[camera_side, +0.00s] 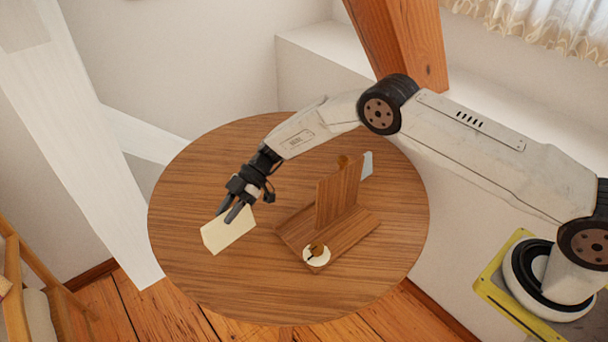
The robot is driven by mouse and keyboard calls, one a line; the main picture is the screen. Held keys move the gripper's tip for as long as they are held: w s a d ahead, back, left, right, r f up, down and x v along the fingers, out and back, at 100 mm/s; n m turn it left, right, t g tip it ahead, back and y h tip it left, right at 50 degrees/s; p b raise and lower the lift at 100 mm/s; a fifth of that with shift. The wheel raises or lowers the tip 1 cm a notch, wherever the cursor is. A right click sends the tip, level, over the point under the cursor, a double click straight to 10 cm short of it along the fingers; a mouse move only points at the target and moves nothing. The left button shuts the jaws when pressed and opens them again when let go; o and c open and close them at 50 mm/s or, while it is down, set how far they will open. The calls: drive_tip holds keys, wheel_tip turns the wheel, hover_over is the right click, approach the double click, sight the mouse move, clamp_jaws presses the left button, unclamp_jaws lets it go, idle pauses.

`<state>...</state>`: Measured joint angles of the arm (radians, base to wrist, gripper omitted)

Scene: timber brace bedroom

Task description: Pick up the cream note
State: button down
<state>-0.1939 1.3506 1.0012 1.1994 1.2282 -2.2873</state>
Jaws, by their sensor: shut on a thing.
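The cream note (226,236) is a flat, pale, roughly rectangular sheet over the left part of the round wooden table. My gripper (232,213) is at the note's upper edge, with its dark fingers pointing down and shut on it. The fingers cover a small part of that edge. The note looks tilted, and I cannot tell whether its lower edge touches the table.
A wooden stand (337,200) with an upright panel sits right of the note on the table (200,285). A white disc with a brown piece (317,256) is at its front. A pale bluish item (366,165) shows behind the panel. The table's front left is clear.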

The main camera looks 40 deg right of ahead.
drive_tip(key=shift+r, duration=1.35)
